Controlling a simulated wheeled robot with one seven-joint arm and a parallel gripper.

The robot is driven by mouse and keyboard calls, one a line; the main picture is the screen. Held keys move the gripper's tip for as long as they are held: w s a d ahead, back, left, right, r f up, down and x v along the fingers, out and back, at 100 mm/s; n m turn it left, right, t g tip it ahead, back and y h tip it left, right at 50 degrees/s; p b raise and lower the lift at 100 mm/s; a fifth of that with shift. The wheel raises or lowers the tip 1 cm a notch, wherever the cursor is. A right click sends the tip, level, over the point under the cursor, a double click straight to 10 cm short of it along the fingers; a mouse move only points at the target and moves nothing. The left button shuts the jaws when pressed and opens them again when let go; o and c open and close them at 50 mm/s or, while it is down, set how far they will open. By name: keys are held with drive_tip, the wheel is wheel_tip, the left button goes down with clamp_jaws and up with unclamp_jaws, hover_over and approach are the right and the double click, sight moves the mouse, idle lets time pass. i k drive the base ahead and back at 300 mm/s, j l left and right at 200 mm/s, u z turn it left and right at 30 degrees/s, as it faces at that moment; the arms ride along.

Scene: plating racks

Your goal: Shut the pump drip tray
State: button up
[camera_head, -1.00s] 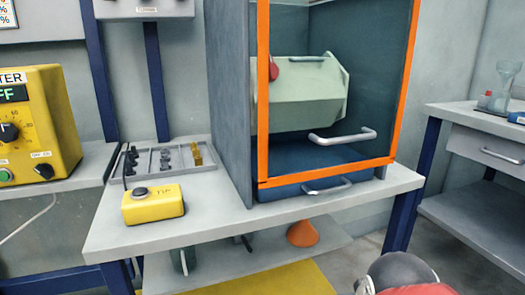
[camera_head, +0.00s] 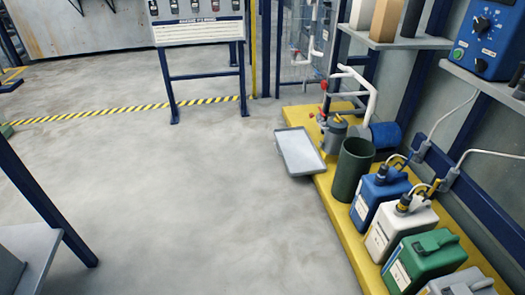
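The pump drip tray (camera_head: 299,151) is a flat light-grey tray with a raised rim. It juts out past the left edge of the yellow platform (camera_head: 335,205), over the grey floor, so it stands pulled out. The pump (camera_head: 379,137), with a blue motor body, white pipes and a grey round housing, stands on the platform to the right of the tray. My gripper is not in view.
A dark green bin (camera_head: 352,170) stands close to the tray's right. Blue, white and green canisters (camera_head: 425,262) line the platform nearer me. The floor (camera_head: 190,190) left of the tray is clear. A bench corner (camera_head: 28,255) is at lower left.

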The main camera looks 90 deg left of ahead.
sight(301, 156)
drive_tip(key=u, duration=2.95)
drive_tip(key=i+j, duration=0.25)
drive_tip(key=i, duration=0.35)
drive_tip(key=i+j+z, duration=0.1)
drive_tip(key=i+j, duration=0.2)
drive_tip(key=i, duration=0.3)
drive_tip(key=i+j, duration=0.3)
drive_tip(key=i, duration=0.25)
drive_tip(key=i+j+z, duration=0.1)
drive_tip(key=i+j, duration=0.25)
drive_tip(key=i, duration=0.25)
drive_tip(key=i+j, duration=0.35)
drive_tip(key=i, duration=0.2)
